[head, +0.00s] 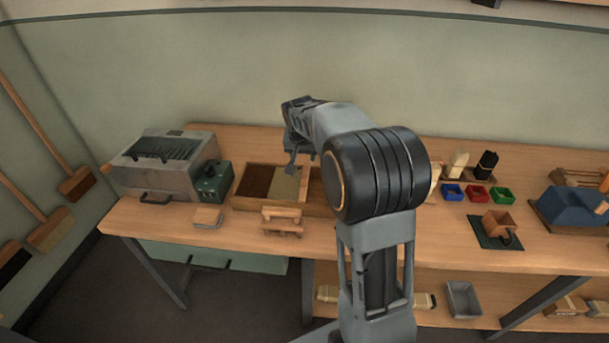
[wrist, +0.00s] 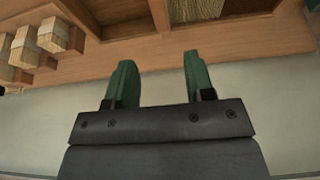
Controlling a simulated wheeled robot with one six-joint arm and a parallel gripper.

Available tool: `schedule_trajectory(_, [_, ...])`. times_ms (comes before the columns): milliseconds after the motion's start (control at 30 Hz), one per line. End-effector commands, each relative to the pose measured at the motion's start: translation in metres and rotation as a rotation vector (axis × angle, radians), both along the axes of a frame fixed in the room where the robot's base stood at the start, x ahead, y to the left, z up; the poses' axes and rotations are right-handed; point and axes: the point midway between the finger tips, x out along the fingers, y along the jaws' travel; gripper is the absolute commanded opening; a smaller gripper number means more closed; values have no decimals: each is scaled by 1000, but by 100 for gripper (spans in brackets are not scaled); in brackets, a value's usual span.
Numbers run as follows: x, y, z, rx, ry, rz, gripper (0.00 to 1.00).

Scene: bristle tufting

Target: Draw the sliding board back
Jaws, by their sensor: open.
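A shallow wooden tray (head: 270,207) stands on the bench left of my arm. It has a dark brown section (head: 257,181) and a pale olive section (head: 286,186); its right part is hidden behind my arm. I cannot tell for sure which piece is the sliding board. My gripper (head: 289,165) is above the back of the tray, near the wall. In the wrist view my gripper (wrist: 157,80) shows two green fingers apart with nothing between them. Beyond them is a wooden edge (wrist: 220,42) with compartments.
A grey machine (head: 165,170) with a green control box (head: 211,182) stands left of the tray. Blue, red and green bins (head: 478,194) are to the right. Several pale-topped wooden blocks (wrist: 52,35) show in the wrist view.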

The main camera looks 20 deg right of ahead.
Motion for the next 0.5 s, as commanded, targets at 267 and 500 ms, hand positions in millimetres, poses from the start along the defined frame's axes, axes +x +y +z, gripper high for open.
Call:
schedule_trajectory(267, [17,-9,-49,2,6,0,49])
schedule_trajectory(500, [30,-17,-87,1,4,3,49])
